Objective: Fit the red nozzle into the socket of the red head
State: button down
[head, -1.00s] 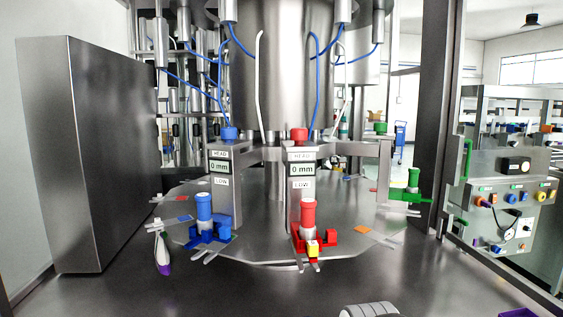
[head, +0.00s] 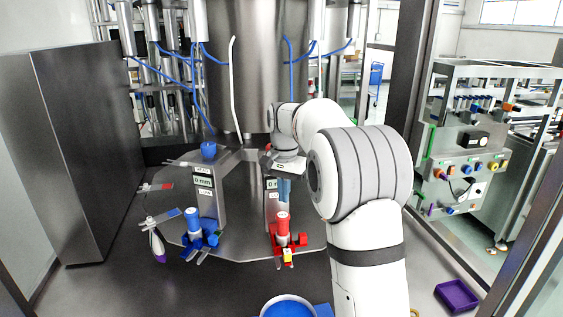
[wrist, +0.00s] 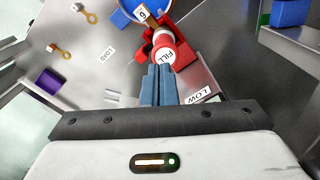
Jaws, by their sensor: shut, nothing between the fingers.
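The red head's steel column (head: 271,205) stands at the disc's front, partly hidden by my arm. Below it, a red cylinder (head: 282,224) stands upright in a red clamp (head: 302,240). I cannot tell whether this cylinder is the red nozzle, and the socket is not clearly visible. My gripper (head: 284,203) points down in front of the column, just above the cylinder. Its blue-grey fingers (wrist: 159,68) are together and empty, with tips beside the cylinder's top in the wrist view.
A blue head (head: 208,150) with its blue cylinder (head: 194,220) stands to the left. A purple tray (head: 457,296) lies front right. A steel cabinet (head: 85,150) bounds the left side.

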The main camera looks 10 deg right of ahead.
aim_at(283, 215)
jog(key=shift+w+r, duration=0.45)
jog(key=shift+w, duration=0.25)
notch_tip(283, 215, down, 6)
jog(key=b, duration=0.5)
jog(key=shift+s+f, duration=0.15)
jog(key=shift+f, duration=0.35)
notch_tip(283, 215, up, 3)
jog(key=p, duration=0.2)
jog(key=shift+r+p, duration=0.1)
jog(key=shift+p, duration=0.3)
notch_tip(283, 215, up, 7)
jog(key=b, duration=0.1)
jog(key=shift+r, duration=0.2)
